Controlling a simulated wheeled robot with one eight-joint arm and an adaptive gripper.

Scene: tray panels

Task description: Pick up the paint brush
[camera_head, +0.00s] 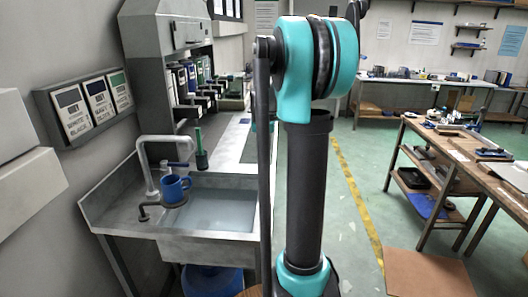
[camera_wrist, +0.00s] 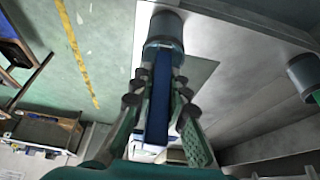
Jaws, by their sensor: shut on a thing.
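In the wrist view, my gripper (camera_wrist: 157,94) is shut on a long blue thing (camera_wrist: 161,85), which looks like the paint brush's handle. Its far end meets a grey-teal cup-like cylinder (camera_wrist: 165,34); I cannot tell whether it stands inside it. The bristles are not visible. In the head view my arm hides the gripper and what it holds.
A green-handled thing in a dark cup (camera_head: 201,158) stands behind the sink (camera_head: 215,244); a similar cup (camera_wrist: 304,70) shows at the wrist view's right edge. A blue mug (camera_head: 174,190) stands on the sink's left side. A wooden workbench (camera_head: 468,155) stands at right.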

